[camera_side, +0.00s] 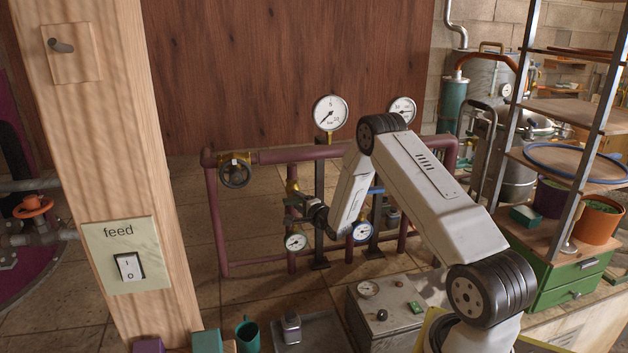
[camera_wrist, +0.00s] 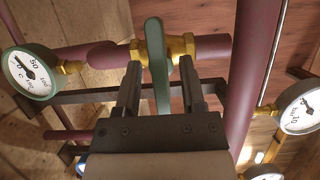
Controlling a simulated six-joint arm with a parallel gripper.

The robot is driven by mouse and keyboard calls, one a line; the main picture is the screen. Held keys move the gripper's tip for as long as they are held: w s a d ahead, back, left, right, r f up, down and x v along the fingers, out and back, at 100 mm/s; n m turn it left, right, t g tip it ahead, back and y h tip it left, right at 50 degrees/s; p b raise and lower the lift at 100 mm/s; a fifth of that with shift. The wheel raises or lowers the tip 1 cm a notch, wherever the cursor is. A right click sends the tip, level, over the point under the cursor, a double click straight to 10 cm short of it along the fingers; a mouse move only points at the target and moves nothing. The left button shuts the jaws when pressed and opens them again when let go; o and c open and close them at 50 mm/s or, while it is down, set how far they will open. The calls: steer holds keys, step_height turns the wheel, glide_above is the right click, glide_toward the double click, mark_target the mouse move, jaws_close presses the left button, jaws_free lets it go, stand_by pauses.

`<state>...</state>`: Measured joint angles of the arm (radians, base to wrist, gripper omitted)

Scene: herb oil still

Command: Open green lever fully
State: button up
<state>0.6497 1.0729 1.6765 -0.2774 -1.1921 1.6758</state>
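The green lever (camera_wrist: 156,42) sits on a brass valve (camera_wrist: 180,48) on a purple pipe. In the wrist view it runs up and down the picture, crosswise to the pipe. My gripper (camera_wrist: 160,66) has one finger on each side of the lever, with gaps showing between lever and fingers, so it is open around it. The lever's lower end is hidden behind the gripper body. In the side view my gripper (camera_side: 304,205) is at the left vertical pipe, below a brass fitting (camera_side: 292,187); the lever is small and mostly covered there.
A gauge (camera_wrist: 30,72) is close on the left in the wrist view, another (camera_wrist: 302,106) on the right. A thick vertical purple pipe (camera_wrist: 242,75) stands right of my fingers. In the side view, a blue lever (camera_side: 376,190) and a black handwheel (camera_side: 235,174) are on the pipe frame.

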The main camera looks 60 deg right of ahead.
jaws_close()
steer(key=shift+n, duration=0.3)
steer(key=n+g, duration=0.1)
steer(key=n, duration=0.2)
steer(key=shift+r+g, duration=0.1)
steer(key=shift+g, duration=0.3)
steer(key=n+g, duration=0.2)
steer(key=n, duration=0.2)
steer(key=n+g+h, duration=0.1)
steer(key=n, duration=0.2)
steer(key=shift+w+a+r+g, duration=0.1)
steer(key=shift+g, duration=0.3)
steer(key=shift+n+g+h, duration=0.7)
steer(key=shift+n+h, duration=0.1)
steer(key=shift+n, duration=0.7)
